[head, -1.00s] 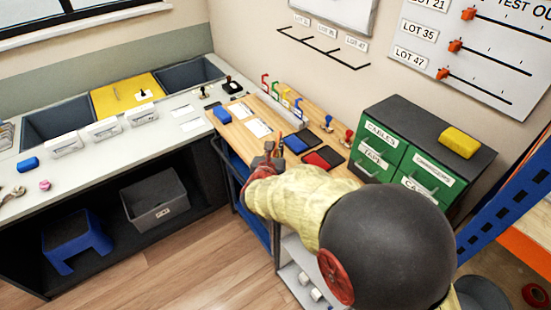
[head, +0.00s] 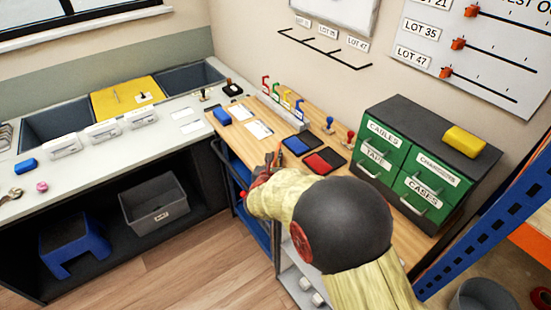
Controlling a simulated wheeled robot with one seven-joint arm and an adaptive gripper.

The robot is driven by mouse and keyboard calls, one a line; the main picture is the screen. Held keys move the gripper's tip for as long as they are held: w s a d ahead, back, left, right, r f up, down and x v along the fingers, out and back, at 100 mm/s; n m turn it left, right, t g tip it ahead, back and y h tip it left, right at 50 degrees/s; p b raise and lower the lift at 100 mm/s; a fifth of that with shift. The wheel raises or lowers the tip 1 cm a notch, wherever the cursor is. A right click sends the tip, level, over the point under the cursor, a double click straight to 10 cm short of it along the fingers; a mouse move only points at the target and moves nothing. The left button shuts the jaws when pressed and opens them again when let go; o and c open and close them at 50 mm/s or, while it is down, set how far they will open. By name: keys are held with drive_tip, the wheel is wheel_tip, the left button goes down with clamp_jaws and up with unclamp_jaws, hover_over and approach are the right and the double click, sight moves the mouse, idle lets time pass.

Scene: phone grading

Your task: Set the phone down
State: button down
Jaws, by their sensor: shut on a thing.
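My gripper (head: 273,160) is over the front edge of the wooden bench top (head: 350,165), left of the ink pads. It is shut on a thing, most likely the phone. My forearm and the gripper itself hide the phone, so I cannot make out its outline, its tilt, or whether it touches the bench.
A blue pad (head: 300,146) and a red pad (head: 324,160) lie right of my gripper, with stamps behind. White cards (head: 258,130) and a blue block (head: 221,116) lie to the left. A green drawer cabinet (head: 410,160) stands at right. Bare wood shows between cards and pads.

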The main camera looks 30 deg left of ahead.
drive_tip(key=shift+f, duration=0.2)
drive_tip(key=c, duration=2)
unclamp_jaws()
drive_tip(key=shift+c, duration=0.2)
drive_tip(key=shift+o, duration=0.6)
drive_tip(key=shift+r, duration=0.15)
drive_tip(key=shift+s+r, duration=0.15)
drive_tip(key=shift+s, duration=0.05)
drive_tip(key=p+v, duration=0.2)
drive_tip(key=v, duration=0.9)
drive_tip(key=shift+s, duration=0.3)
